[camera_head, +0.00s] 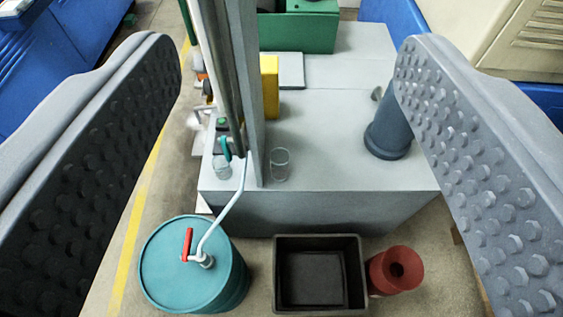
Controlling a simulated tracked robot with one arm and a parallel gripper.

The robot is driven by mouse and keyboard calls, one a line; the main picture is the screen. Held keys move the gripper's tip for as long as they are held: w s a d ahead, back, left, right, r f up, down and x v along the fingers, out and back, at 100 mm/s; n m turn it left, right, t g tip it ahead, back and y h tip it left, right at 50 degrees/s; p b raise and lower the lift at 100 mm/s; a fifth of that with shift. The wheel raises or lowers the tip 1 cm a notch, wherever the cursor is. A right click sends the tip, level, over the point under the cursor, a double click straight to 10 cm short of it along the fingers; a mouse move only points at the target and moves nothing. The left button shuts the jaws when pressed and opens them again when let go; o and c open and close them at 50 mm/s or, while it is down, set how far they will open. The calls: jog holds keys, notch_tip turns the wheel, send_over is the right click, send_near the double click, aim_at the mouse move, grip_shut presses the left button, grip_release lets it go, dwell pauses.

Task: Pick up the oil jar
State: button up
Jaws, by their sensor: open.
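My gripper (288,75) is open, with its two studded grey fingers wide apart at the left and right of the camera view and nothing between them. No label marks the oil jar, so I cannot tell which vessel it is. A clear glass jar (280,164) stands upright near the front left of the grey bench (335,170). A second glass jar (221,167) stands left of the grey column. A blue-grey jug-like vessel (387,134) stands on the right of the bench, partly hidden by my right finger. My gripper touches none of these.
A teal drum (190,265) with a red-handled pump and pale pipe stands on the floor at front left. A black bin (319,275) and a red funnel-like object (395,270) stand beside it. A tall grey column (235,80) rises by the glass jars. The bench middle is clear.

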jog(key=w+d+f+n+t+h+b, duration=0.1)
jog(key=w+d+f, duration=0.3)
jog(key=w+f, duration=0.9)
jog(key=w+d+f+n+b, duration=0.1)
jog(key=w+d+f, duration=0.3)
jog(key=w+f, duration=0.85)
jog(key=n+y+b, duration=0.3)
jog(key=y, duration=0.5)
send_near(283, 173)
jog(key=x, duration=0.4)
jog(key=b+x, duration=0.1)
jog(key=x, duration=0.2)
jog(key=shift+r, duration=0.4)
jog(key=shift+f+b+x, duration=0.25)
jog(key=shift+b+x, duration=0.25)
jog(key=shift+x, duration=0.75)
jog(key=shift+f+b+x, duration=0.25)
jog(key=shift+b+x, duration=0.2)
jog(key=shift+x, duration=0.8)
jog(key=shift+w+a+r, duration=0.1)
jog(key=shift+w+a, duration=0.05)
jog(key=shift+w, duration=0.25)
jog(key=shift+m, duration=0.3)
